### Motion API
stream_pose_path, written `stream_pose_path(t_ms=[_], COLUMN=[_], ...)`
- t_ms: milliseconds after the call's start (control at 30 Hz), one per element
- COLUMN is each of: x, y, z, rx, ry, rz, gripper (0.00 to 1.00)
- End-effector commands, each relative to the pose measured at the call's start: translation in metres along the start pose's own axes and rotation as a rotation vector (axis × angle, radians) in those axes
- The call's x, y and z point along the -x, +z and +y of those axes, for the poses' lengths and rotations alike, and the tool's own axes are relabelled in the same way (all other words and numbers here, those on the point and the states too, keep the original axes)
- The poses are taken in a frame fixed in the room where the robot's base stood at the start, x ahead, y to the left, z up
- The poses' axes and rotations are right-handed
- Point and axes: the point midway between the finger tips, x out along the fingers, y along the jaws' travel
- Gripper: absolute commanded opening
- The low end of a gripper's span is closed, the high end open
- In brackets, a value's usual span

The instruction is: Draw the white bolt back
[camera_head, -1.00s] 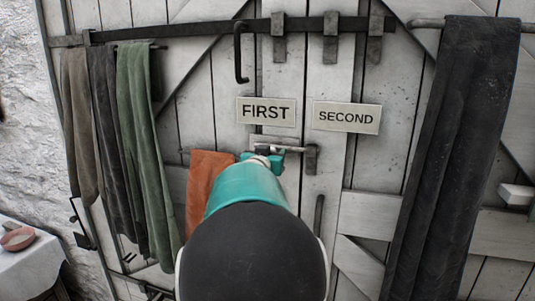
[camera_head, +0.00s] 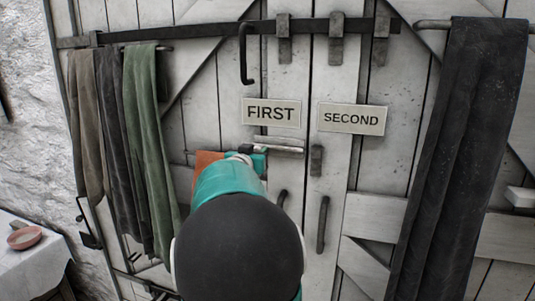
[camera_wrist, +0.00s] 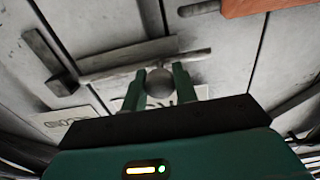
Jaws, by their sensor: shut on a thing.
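The pale bolt (camera_head: 278,147) lies level on the white plank door, below the FIRST sign (camera_head: 271,113). Its right end stops short of the dark keeper (camera_head: 316,160), with a small gap. My gripper (camera_head: 257,156) is at the bolt's left part. In the wrist view, the green fingers (camera_wrist: 158,88) are shut on the bolt's round knob (camera_wrist: 155,82). The bolt's bar (camera_wrist: 130,60) runs behind them, and the keeper (camera_wrist: 62,83) is to its left. My arm hides part of the door below.
The SECOND sign (camera_head: 352,118) is to the right, under a long dark bar (camera_head: 190,31) with a hanging handle (camera_head: 244,55). Dark cloth (camera_head: 455,150) hangs at right; a green one (camera_head: 148,130) hangs at left.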

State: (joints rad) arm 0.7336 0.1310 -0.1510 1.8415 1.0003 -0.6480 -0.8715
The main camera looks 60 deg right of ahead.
Motion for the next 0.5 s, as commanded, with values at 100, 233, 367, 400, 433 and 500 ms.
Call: stream_pose_path(t_ms=[100, 233, 367, 400, 433, 500], x=[0.0009, 0.0013, 0.0013, 0.0012, 0.0011, 0.0009], y=[-0.0007, -0.0008, -0.0009, -0.0008, -0.0008, -0.0008], z=[-0.0042, -0.0053, -0.0054, -0.005, -0.0047, -0.0039], rx=[-0.001, -0.001, -0.001, -0.001, -0.001, -0.001], ry=[-0.006, -0.009, -0.009, -0.008, -0.007, -0.006], rz=[0.0, 0.001, 0.001, 0.001, 0.001, 0.001], gripper=[0.0, 0.0, 0.48, 0.51, 0.51, 0.51])
